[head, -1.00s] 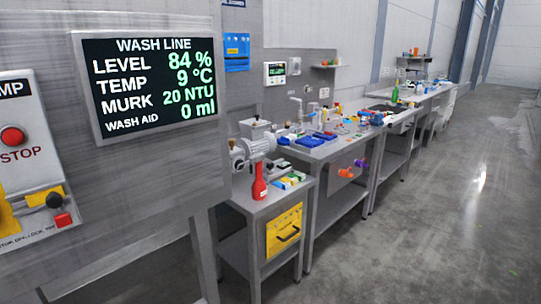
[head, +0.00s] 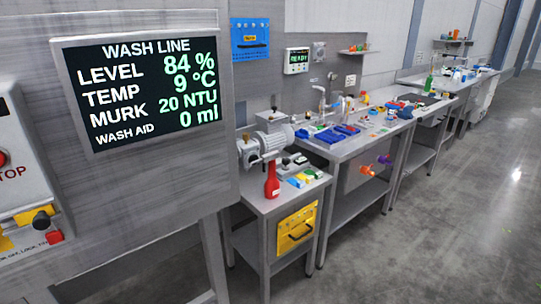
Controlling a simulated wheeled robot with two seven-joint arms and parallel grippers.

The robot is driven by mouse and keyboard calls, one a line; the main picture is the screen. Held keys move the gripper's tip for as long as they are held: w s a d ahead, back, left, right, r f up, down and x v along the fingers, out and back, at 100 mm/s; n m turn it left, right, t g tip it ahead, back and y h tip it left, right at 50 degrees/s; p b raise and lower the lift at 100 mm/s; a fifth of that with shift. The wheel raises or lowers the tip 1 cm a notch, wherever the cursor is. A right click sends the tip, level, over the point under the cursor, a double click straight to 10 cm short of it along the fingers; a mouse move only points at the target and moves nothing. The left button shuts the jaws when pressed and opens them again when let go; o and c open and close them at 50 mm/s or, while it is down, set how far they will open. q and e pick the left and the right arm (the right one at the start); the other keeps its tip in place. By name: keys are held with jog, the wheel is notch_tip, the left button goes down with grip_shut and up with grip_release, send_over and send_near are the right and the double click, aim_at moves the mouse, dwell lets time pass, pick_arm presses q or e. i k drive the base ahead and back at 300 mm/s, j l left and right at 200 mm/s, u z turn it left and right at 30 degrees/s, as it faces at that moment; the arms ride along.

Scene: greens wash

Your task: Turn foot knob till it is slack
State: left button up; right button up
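I cannot pick out a foot knob for certain. An orange knob-like part (head: 367,170) and a purple one (head: 385,159) stick out from the front of the middle steel bench. A grey pump-like machine (head: 268,140) stands on the nearer small bench. Neither of my grippers shows in the head view.
A large panel with a wash line display (head: 142,88) fills the near left. A red bottle (head: 271,180) stands on the small bench (head: 262,205), which has a yellow front panel (head: 297,230). Several benches recede to the right. The grey floor (head: 440,245) at right is clear.

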aim_at(286, 161)
jog(key=i+l+u, duration=0.5)
jog(key=l, duration=0.2)
jog(key=i+l+u, duration=0.2)
jog(key=l, duration=0.2)
jog(key=i+l+u, duration=0.25)
jog(key=l, duration=0.2)
jog(key=l+u, duration=0.25)
jog(key=l, duration=0.15)
jog(key=i+l+u, duration=0.1)
jog(key=l+u, duration=0.15)
jog(key=l, duration=0.25)
jog(key=l+u, duration=0.2)
jog(key=l, duration=0.3)
